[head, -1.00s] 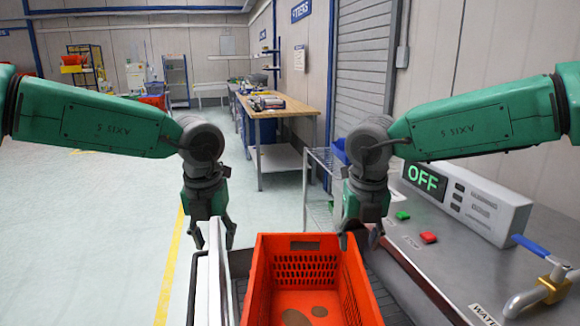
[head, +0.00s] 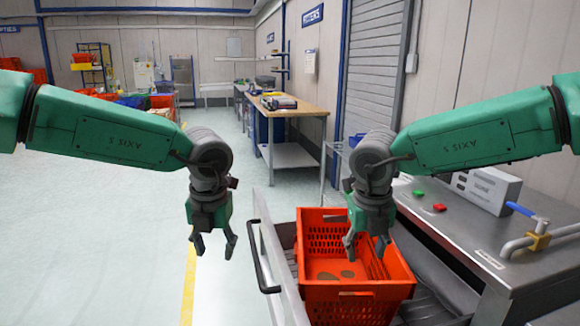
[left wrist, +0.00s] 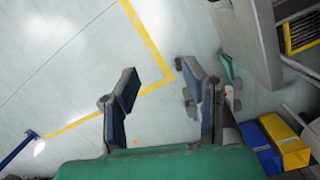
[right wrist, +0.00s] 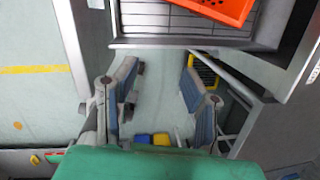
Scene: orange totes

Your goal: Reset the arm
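My left gripper (head: 213,246) hangs down over the open floor, left of the orange tote, with its fingers apart and nothing between them. In the left wrist view its two fingers (left wrist: 160,95) are spread above the pale floor. My right gripper (head: 367,250) points down in front of the orange tote (head: 350,292), hiding part of it. In the right wrist view its fingers (right wrist: 160,90) are apart and empty, and the tote's corner (right wrist: 222,8) shows at the top.
The tote stands on a metal conveyor or tray with a dark handle (head: 262,262) at its left. A steel counter (head: 455,235) at right carries a green button (head: 419,193), a red button (head: 439,208), a control box (head: 487,188) and a blue-handled tap (head: 530,215). The floor at left is clear.

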